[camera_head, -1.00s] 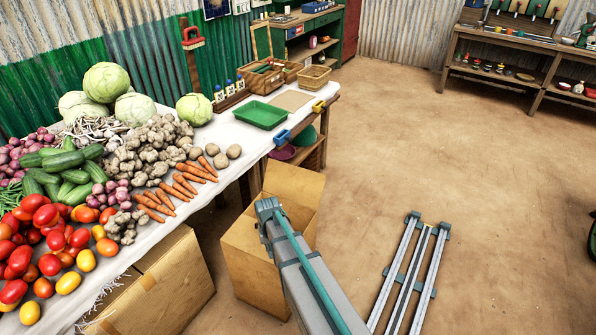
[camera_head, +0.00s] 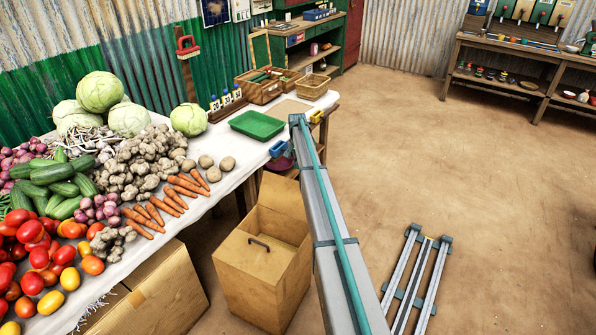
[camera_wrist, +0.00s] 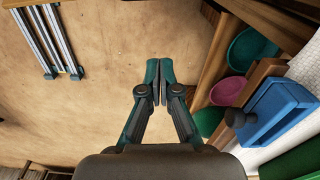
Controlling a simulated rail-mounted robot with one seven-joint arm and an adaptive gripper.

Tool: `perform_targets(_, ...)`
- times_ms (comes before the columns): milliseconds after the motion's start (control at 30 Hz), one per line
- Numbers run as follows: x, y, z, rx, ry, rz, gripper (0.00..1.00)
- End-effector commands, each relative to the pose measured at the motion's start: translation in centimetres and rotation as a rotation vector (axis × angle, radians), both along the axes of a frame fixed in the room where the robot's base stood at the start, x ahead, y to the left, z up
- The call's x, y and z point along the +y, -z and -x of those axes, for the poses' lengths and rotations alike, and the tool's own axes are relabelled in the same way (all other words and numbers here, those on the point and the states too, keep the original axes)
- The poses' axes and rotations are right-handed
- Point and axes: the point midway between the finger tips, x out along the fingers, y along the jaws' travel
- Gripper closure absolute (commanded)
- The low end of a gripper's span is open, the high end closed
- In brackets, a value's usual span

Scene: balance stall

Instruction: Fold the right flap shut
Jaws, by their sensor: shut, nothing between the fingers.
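An open-topped cardboard carton (camera_head: 262,295) stands on the floor beside the table. A panel with a dark handle (camera_head: 258,244) lies across its near part. A tall flap (camera_head: 283,203) stands up at the far side, and part of the inside shows between them. My arm covers the carton's right edge, so I cannot tell how the right flap lies. My gripper (camera_wrist: 160,82) is shut and empty in the wrist view, over bare floor beside the table. The carton does not show there. In the head view the fingers are hidden and only my arm shows.
The table (camera_head: 232,165) holds vegetables, a green tray (camera_head: 257,125) and baskets. A blue object (camera_wrist: 272,110) at its edge is close right of my gripper in the wrist view. Metal rails (camera_head: 415,275) lie on the floor at right. Open floor lies beyond.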

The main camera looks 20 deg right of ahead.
Motion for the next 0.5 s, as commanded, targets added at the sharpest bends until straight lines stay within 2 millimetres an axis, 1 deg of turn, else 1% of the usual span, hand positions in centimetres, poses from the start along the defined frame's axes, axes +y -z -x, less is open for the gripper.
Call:
perform_targets(167,0.0,2.4,0.0,0.002,-0.001,-0.001,1.00)
perform_targets(500,-0.1,9.0,-0.2,0.002,-0.002,-0.001,1.00)
